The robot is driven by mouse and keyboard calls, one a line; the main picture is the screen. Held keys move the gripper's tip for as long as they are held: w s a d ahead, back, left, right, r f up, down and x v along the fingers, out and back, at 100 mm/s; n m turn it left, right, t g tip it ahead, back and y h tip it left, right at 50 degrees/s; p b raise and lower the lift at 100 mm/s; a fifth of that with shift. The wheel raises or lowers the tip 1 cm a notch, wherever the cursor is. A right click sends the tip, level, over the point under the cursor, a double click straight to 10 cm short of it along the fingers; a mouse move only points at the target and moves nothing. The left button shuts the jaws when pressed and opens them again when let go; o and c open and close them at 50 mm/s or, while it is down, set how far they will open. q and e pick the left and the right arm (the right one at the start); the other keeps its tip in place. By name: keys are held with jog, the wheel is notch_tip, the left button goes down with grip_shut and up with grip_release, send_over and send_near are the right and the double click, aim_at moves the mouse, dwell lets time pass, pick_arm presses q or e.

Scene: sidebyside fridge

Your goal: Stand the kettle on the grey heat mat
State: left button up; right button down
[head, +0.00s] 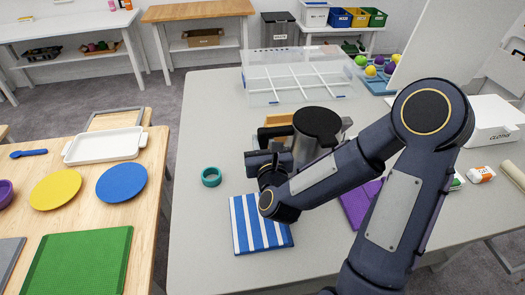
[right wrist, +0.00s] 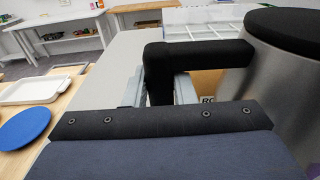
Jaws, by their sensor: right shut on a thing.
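The kettle (head: 305,152) is silver with a black lid and black handle, in the middle of the head view above the grey table. In the right wrist view its silver body (right wrist: 288,95) fills the right side and its black handle (right wrist: 205,55) reaches left. My right gripper (head: 272,165) is shut on the handle, its grey fingers either side of the grip. The arm hides the kettle's base, so I cannot tell if it touches the table. A flat grey piece (head: 9,258) lies at the lower left; I cannot tell whether it is the heat mat. My left gripper is out of view.
A blue-and-white striped cloth (head: 262,224) lies in front of the gripper, with a teal ring (head: 211,177) to the left. A clear divided box (head: 297,75) stands behind. The wooden table holds a white tray (head: 105,145), plates and a green board (head: 83,262).

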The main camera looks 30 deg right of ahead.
jog(key=shift+w+f, duration=0.2)
notch_tip(320, 180, down, 3)
jog(key=shift+w+d+f, duration=0.1)
jog(key=shift+f+b, duration=0.15)
jog(key=shift+b, duration=0.25)
jog(key=c, duration=1.2)
grip_release()
